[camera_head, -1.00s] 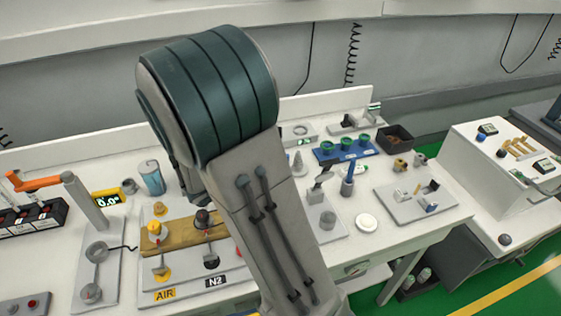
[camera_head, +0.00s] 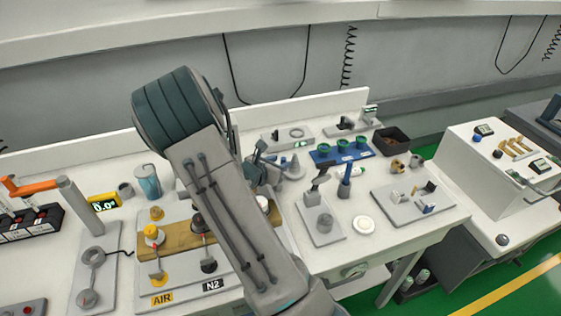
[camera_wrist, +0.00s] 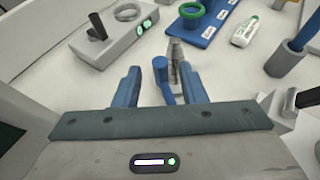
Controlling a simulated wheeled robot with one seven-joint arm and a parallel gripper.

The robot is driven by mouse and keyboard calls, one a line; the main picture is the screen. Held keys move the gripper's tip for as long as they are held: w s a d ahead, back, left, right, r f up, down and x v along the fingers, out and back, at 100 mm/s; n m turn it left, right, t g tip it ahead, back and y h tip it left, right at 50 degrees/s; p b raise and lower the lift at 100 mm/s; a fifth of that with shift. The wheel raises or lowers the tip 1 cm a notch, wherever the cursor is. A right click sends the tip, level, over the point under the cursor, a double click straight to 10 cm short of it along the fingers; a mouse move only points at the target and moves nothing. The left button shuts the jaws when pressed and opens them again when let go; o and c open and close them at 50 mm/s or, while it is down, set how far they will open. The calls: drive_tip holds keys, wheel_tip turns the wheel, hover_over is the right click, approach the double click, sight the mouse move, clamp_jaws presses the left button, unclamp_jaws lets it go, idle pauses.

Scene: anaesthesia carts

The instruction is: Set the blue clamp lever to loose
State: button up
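My gripper (camera_wrist: 163,88) is open, its two blue fingers apart in the wrist view. A small blue piece (camera_wrist: 162,75) with a rounded end shows between the fingers, in front of a grey cone (camera_wrist: 176,62); I cannot tell whether it is the clamp lever or whether a finger touches it. In the head view my gripper (camera_head: 262,168) is over the bench, left of the cone (camera_head: 294,168), partly hidden by my arm. A small blue lever-like part (camera_head: 428,208) lies on the grey plate (camera_head: 400,212) at the right.
An upright blue post (camera_head: 345,180) and a grey clamp stand (camera_head: 322,218) are right of my gripper. A blue tray (camera_head: 345,156) with green rings and a dark bin (camera_head: 393,141) are behind.

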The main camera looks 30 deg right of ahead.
drive_tip(key=shift+x, duration=0.8)
clamp_jaws()
drive_tip(key=shift+s+g, duration=0.1)
drive_tip(key=shift+g, duration=0.2)
drive_tip(key=shift+s+d+r+m+g+p, duration=0.1)
drive_tip(key=shift+d+r+m+g+p, duration=0.05)
drive_tip(key=shift+m+g+p, duration=0.45)
drive_tip(key=shift+s+d+m+g+h+p, duration=0.2)
drive_tip(key=shift+m+g+h+p, duration=0.2)
drive_tip(key=shift+m+g, duration=0.25)
